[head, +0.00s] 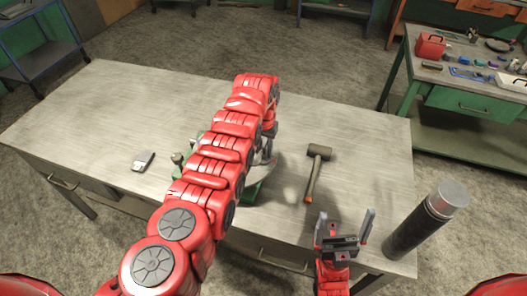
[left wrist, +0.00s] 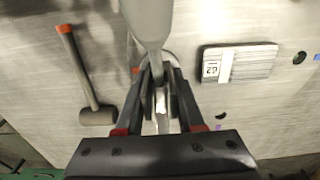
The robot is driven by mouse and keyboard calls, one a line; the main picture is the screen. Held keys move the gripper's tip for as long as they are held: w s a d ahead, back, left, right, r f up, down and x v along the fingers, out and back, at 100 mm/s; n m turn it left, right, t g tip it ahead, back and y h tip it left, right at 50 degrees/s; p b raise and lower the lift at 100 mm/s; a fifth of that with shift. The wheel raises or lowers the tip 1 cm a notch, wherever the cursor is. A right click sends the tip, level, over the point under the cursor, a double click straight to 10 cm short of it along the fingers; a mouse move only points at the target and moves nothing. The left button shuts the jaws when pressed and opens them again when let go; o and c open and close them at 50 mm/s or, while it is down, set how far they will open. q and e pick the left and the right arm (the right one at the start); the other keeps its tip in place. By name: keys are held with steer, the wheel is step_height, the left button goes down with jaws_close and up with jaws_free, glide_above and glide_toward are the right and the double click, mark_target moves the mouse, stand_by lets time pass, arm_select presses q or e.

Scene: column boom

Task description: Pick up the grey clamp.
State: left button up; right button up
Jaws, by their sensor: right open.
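The grey clamp (left wrist: 150,22) runs from the top edge of the left wrist view down between the fingers of my left gripper (left wrist: 161,78). The fingers close in on it from both sides, and it looks gripped. In the head view my left arm covers most of the clamp; only a small grey part (head: 264,162) shows beside the arm, over the table. Whether it touches the tabletop is hidden. My right gripper (head: 343,227) is open and empty, at the table's front right, with its fingers pointing up in the picture.
On the table (head: 100,110), a hammer (head: 316,172) lies right of my left arm, and a small grey block (head: 143,161) lies left. A partly hidden green thing (head: 254,190) sits under my arm. A dark cylinder (head: 425,222) stands at the right corner. A green workbench (head: 455,100) stands beyond.

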arm_select(q)
jaws_close()
steer(key=shift+r, duration=0.1)
steer(key=shift+w+r, duration=0.15)
steer(key=shift+r, duration=0.25)
step_height(320, 180, up, 8)
steer(key=b, duration=0.4)
steer(key=shift+f, duration=0.15)
steer(key=shift+r, duration=0.7)
